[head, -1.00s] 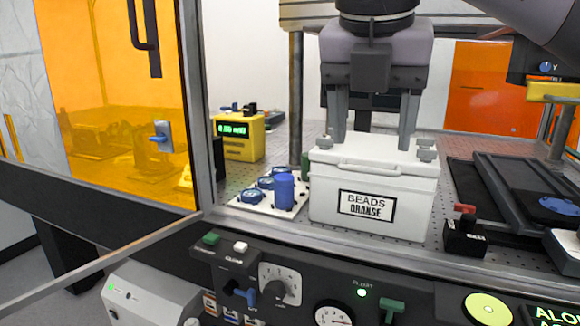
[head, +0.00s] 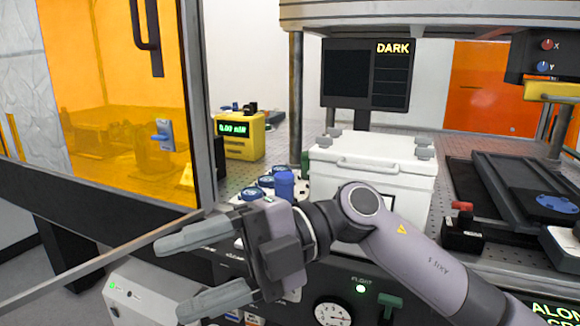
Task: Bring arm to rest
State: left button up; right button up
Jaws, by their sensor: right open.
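My right gripper (head: 190,268) is in front of the bench at the lower left of the head view. Its two grey fingers point left and are spread apart, with nothing between them. My right arm (head: 415,250) comes in from the lower right and crosses in front of the control panel. It hides part of the front of a white lidded box (head: 370,158), including the place of its label. My left gripper is not in view.
Blue-capped pots (head: 284,184) stand left of the box. A yellow meter (head: 238,135) is behind them. A dark screen reading DARK (head: 365,80) hangs behind the box. An orange panel (head: 120,90) and metal post (head: 196,100) are at left. A control panel (head: 400,300) runs along the front.

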jog(key=w+d+f+m+t+y, duration=0.3)
jog(key=w+d+m+t+y, duration=0.1)
jog(key=m+t, duration=0.5)
jog(key=w+d+f+m+t+y, duration=0.3)
jog(key=w+d+m+t+y, duration=0.15)
jog(key=m+t, duration=0.45)
jog(key=w+d+f+m+t+h, duration=0.2)
jog(key=d+f+m+t+h, duration=0.6)
jog(key=f+m+h, duration=0.55)
jog(key=s+d+f+m+g+h, duration=0.2)
jog(key=s+d+f+g+h, duration=0.2)
jog(key=s+d+f, duration=0.55)
jog(key=s+d+f+m+g+h, duration=0.35)
jog(key=s+f, duration=0.35)
jog(key=f, duration=0.7)
notch_tip(320, 180, up, 7)
jog(key=n+p, duration=0.1)
jog(key=p, duration=0.8)
jog(key=shift+s+r, duration=0.15)
jog(key=shift+s, duration=0.25)
jog(key=shift+g, duration=0.25)
